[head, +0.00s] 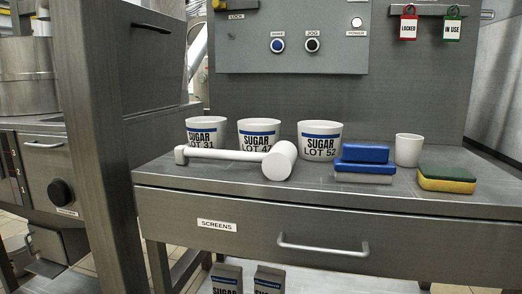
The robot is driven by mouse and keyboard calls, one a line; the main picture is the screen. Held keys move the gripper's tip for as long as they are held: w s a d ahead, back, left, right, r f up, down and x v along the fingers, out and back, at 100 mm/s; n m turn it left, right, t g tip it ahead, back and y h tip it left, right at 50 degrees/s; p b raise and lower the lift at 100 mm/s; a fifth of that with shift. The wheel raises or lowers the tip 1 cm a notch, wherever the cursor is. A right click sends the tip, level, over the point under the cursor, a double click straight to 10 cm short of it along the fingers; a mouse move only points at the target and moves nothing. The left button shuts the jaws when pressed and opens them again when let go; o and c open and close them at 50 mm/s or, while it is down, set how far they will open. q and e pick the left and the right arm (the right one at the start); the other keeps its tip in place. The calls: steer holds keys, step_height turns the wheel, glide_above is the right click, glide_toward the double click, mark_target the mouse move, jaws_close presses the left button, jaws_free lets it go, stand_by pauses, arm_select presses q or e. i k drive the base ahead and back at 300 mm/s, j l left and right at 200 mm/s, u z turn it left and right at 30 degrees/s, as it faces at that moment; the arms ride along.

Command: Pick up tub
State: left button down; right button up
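Three white tubs with blue bands stand upright in a row on the steel bench. The left tub (206,126) reads SUGAR LOT 31, and the handle of a white mallet crosses in front of its lower part. The middle tub (259,128) reads SUGAR LOT 4 and a second digit that is hard to read; the mallet head partly covers it. The right tub (319,130) reads SUGAR LOT 52, with a blue block at its lower right. Neither of my grippers shows in the head view.
The white mallet (278,161) lies in front of the tubs. To the right are the blue block (365,153), a plain white cup (408,149) and a green-yellow sponge (447,178). The bench (220,178) has a SCREENS drawer (300,235). A steel post (98,120) stands left. A control panel (290,45) is behind.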

mark_target(261, 135)
steer(key=j+z, duration=0.25)
steer(key=j, duration=0.65)
steer(key=j+z, duration=0.25)
steer(key=j, duration=0.7)
steer(key=i+j+z, duration=0.15)
steer(key=j, duration=0.6)
steer(key=j+z, duration=0.1)
steer(key=j, duration=0.65)
